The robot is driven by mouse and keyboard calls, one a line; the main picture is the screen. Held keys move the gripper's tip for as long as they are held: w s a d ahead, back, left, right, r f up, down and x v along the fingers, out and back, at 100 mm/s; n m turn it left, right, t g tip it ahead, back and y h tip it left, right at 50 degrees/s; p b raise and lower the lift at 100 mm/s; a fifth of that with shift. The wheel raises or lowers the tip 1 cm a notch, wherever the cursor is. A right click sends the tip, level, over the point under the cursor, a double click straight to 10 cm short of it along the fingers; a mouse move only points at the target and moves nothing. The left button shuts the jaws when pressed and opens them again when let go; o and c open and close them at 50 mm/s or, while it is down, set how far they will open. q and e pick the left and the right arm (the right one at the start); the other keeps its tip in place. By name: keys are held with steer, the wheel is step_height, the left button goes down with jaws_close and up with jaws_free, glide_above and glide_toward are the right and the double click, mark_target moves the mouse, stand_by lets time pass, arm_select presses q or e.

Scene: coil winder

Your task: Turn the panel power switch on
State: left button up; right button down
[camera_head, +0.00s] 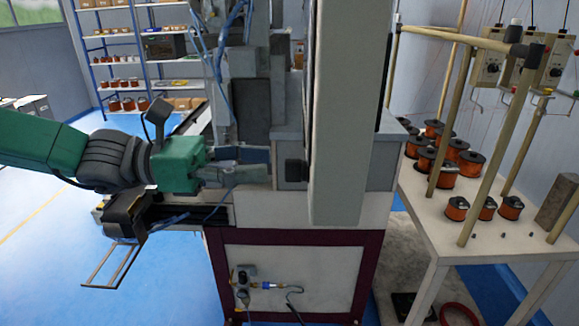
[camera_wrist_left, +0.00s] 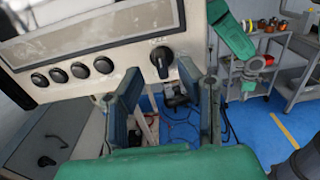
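The panel power switch (camera_wrist_left: 162,57) is a black rotary knob on the pale control panel (camera_wrist_left: 120,50), right of a row of round black buttons. My left gripper (camera_wrist_left: 170,90) is open, with its two blue-grey fingers spread apart. In the wrist view the knob shows above and between the fingers, apart from them as far as I can tell. In the head view my left gripper (camera_head: 268,164) points right, and a dark knob-like part (camera_head: 295,170) lies just beyond its fingertips. The panel is seen edge-on there, so its face is hidden. My right gripper is not recognisable.
A tall pale machine column (camera_head: 345,110) stands right of the gripper. A white table (camera_head: 490,238) with copper wire spools and a frame stands at right. Shelves (camera_head: 135,50) stand behind. Cables hang near the machine. The blue floor at left is largely clear.

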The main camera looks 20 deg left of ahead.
mark_target(286, 160)
arm_select(q)
steer(key=x, duration=0.4)
steer(key=shift+w+d, duration=0.15)
jaws_close()
